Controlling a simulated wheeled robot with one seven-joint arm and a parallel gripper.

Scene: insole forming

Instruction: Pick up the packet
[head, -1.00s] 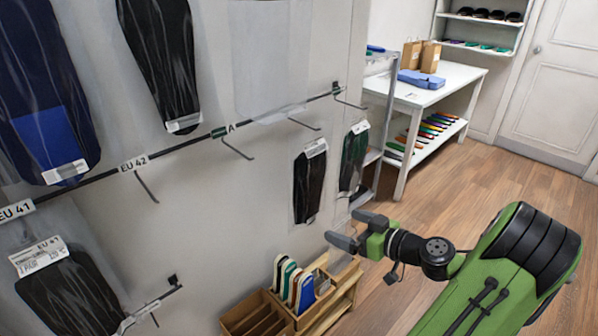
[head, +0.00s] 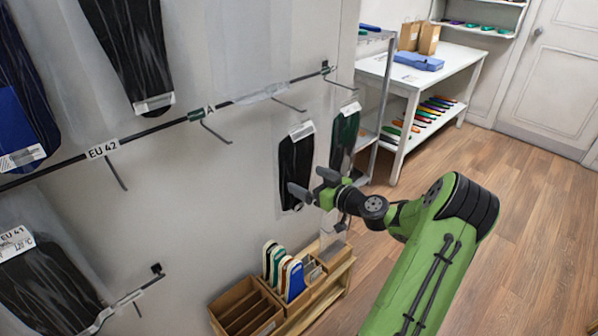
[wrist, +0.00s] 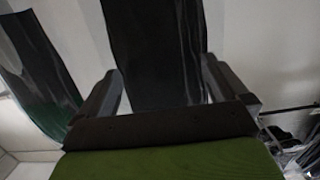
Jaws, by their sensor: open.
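Several packets hang on the wall, and the task line does not single one out. A black packet (head: 295,170) with a white label hangs near the wall's right part, and a dark green packet (head: 344,138) hangs to its right. My gripper (head: 308,184) is open in front of the black packet's lower right part. In the wrist view my open fingers (wrist: 168,88) stand on either side of a dark packet (wrist: 155,50), which fills the middle. I cannot tell whether they touch it. The green packet (wrist: 35,85) shows at the left there.
A wooden box (head: 243,312) and rack of insoles stand low below the hanging packets. A white table (head: 440,82) with paper bags stands at the back right. Larger packets hang at the left. The wooden floor at right is clear.

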